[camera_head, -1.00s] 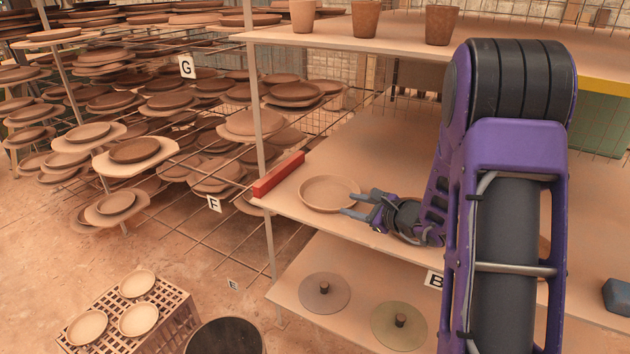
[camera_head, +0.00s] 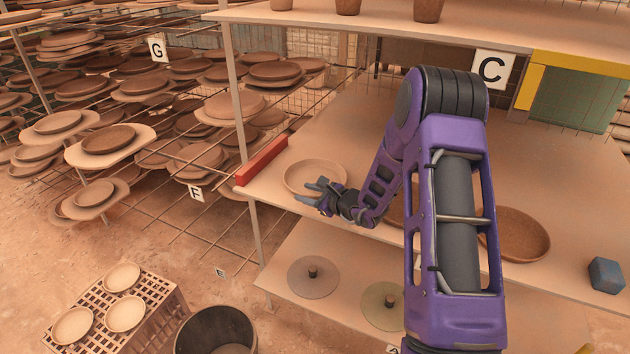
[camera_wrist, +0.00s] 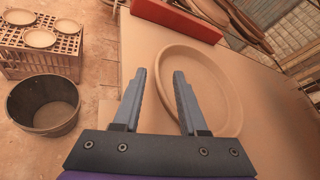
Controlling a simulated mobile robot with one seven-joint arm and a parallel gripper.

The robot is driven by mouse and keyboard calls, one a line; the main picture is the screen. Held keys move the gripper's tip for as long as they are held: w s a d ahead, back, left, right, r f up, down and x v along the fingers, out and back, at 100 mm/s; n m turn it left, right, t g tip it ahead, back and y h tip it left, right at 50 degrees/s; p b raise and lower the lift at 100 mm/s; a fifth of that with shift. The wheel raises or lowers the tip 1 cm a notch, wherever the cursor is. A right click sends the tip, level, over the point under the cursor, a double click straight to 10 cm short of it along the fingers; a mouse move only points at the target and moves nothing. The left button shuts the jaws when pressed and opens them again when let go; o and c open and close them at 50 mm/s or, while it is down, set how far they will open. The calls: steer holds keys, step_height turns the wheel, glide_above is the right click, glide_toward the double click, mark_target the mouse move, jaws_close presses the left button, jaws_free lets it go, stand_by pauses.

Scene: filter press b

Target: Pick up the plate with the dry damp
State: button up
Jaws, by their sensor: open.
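A round, shallow clay plate (camera_head: 315,168) lies on the left end of the middle shelf, beside the red block. It also shows in the wrist view (camera_wrist: 218,78). My gripper (camera_head: 313,190) is at the plate's near edge. In the wrist view my gripper (camera_wrist: 160,85) is open with nothing held; its right finger overlaps the plate's left rim in the picture, and the left finger is outside the plate. I cannot tell whether a finger touches the rim. Other clay plates sit on the rack at left, several on boards (camera_head: 108,140); I cannot tell which are damp.
A red block (camera_head: 262,161) lies along the shelf's left edge. A larger brown dish (camera_head: 520,236) and a blue-grey block (camera_head: 606,274) are right of my arm. Discs with knobs (camera_head: 313,280) lie on the lower shelf. A crate (camera_head: 75,295) and dark bucket (camera_head: 216,332) stand on the floor.

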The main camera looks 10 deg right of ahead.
mark_target(292, 189)
steer(key=x, duration=0.5)
steer(key=shift+w+a, duration=0.3)
jaws_close()
stand_by(1.2)
